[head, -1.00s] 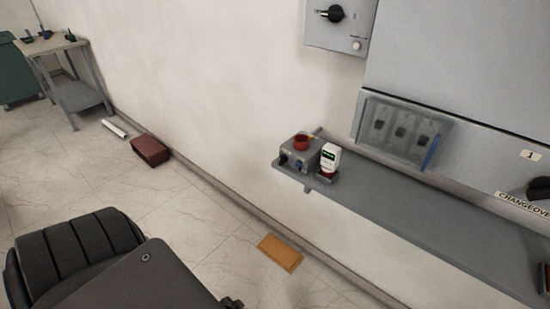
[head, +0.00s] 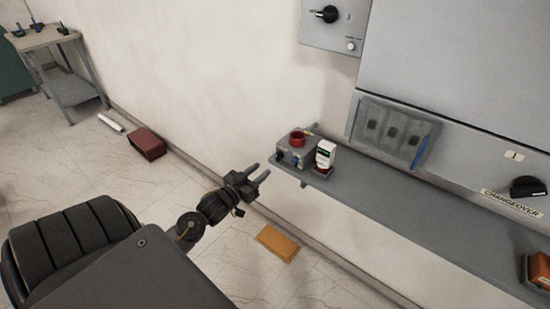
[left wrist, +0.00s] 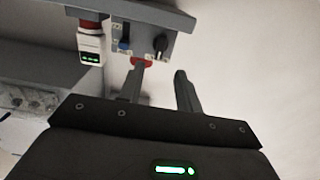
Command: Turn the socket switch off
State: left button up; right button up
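A grey control box (head: 291,152) with a red round part (head: 298,138) on top sits at the left end of the shelf. Which of these is the socket switch I cannot tell. My left gripper (head: 262,173) is open and empty, in front and to the left of the box, apart from it. Its spread fingers (left wrist: 158,70) also show in the left wrist view. My right gripper is not in view.
A white device with a dark screen (head: 325,153) stands right beside the box. The grey shelf (head: 400,197) runs right under a cabinet (head: 463,70) with a changeover knob (head: 527,186). A brown box (head: 147,144) and an orange mat (head: 278,243) lie on the floor.

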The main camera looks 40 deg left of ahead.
aim_at(277, 157)
pick_arm(q)
jog(key=w+p, duration=0.1)
jog(key=w, duration=0.8)
jog(key=shift+a, duration=0.15)
jog(key=shift+c, duration=0.3)
jog(key=c, duration=0.6)
jog(key=shift+c, duration=0.2)
